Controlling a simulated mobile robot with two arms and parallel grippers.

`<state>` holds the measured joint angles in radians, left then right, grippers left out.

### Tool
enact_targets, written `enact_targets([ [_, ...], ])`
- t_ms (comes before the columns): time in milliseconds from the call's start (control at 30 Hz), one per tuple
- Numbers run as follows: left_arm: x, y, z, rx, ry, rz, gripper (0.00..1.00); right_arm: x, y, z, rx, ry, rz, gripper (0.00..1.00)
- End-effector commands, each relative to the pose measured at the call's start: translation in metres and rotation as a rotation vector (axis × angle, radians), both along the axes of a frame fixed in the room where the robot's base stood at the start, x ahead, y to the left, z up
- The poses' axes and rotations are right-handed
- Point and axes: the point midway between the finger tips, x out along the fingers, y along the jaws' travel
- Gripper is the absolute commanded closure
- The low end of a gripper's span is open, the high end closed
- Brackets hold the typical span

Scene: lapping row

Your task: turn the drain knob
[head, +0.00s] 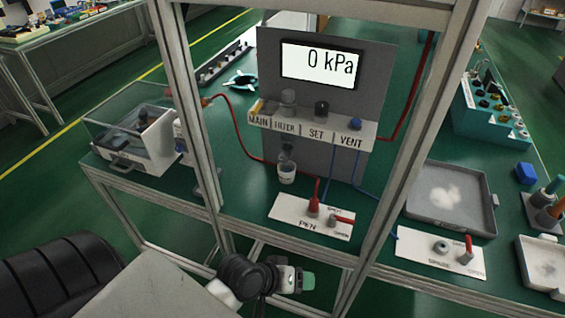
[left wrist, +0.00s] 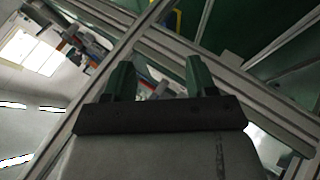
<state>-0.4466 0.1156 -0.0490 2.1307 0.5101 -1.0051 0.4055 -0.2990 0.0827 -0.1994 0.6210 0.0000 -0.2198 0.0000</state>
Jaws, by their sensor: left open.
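The panel shelf (head: 312,130) carries the labels MAIN, FILTER, SET and VENT. My left gripper (head: 301,279) is low in the head view, in front of the bench's front rail and well below the fitting. In the left wrist view its two green fingers (left wrist: 160,76) stand apart with nothing held between them. My right gripper is not seen.
Aluminium frame posts (head: 185,100) and the front rail (head: 290,243) border the bench opening. A PEN plate (head: 290,218) with a red fitting lies near the front. Red and blue hoses cross the bench. The gauge (head: 320,64) reads 0 kPa. A grey tray (head: 450,224) sits right.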

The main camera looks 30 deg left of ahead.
Motion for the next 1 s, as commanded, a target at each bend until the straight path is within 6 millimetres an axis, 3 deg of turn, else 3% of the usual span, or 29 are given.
enact_targets([
  [133,0.041,0.001,0.036,-0.406,-0.066,0.240,0.43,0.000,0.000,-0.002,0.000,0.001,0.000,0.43],
  [267,0.081,0.024,0.066,-0.857,-0.089,0.505,0.43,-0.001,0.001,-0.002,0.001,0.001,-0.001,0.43],
  [433,0.125,0.088,0.084,-1.487,-0.084,0.882,0.43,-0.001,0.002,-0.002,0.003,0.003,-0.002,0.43],
  [600,0.144,0.151,0.075,-1.973,-0.080,1.174,0.43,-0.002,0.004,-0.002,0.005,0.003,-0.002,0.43],
  [767,0.148,0.179,0.064,-2.192,-0.084,1.304,0.43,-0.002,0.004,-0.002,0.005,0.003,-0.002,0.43],
  [1000,0.171,0.189,0.063,-2.228,-0.085,1.321,0.43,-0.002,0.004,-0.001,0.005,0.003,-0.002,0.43],
])
